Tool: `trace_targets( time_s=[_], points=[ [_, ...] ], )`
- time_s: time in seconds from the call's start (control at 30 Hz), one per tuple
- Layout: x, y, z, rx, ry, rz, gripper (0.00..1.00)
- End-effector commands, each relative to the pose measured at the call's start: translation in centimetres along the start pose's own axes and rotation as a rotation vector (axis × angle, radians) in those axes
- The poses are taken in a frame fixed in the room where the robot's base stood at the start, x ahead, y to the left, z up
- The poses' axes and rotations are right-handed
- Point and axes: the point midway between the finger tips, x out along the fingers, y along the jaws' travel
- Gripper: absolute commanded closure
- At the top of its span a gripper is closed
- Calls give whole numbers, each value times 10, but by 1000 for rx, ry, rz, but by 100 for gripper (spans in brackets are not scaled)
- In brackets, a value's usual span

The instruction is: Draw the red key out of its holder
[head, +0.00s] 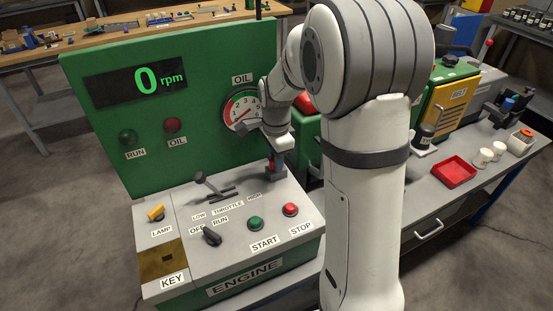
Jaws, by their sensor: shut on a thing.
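The red key (271,168) shows as a small red patch between the dark fingers of my gripper (275,170). My gripper points down at the back right of the engine console (240,220) and is shut on the key. The fingers and wrist cover most of the key. Its holder cannot be made out apart from the dark shapes around the fingers, so I cannot tell how deep the key sits in it. The brass KEY plate (150,265) with a dark slot is at the console's front left.
The console carries a throttle lever (202,180), a yellow lamp switch (156,212), a black OFF/RUN knob (212,236), and green START (256,223) and red STOP (290,209) buttons. The green panel (200,110) with the oil gauge stands behind. A bench with a red tray (455,172) is right.

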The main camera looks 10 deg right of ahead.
Motion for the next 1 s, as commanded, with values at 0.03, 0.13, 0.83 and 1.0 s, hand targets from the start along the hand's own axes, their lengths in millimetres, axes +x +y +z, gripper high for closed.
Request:
trace_targets(
  time_s=[0.03, 0.13, 0.83, 1.0],
  points=[
    [0, 0, 0, 0, 0, 0, 94],
    [0, 0, 0, 0, 0, 0, 100],
    [-9, 0, 1, -2, 0, -1, 100],
    [-13, 0, 1, -2, 0, -1, 100]
  ],
)
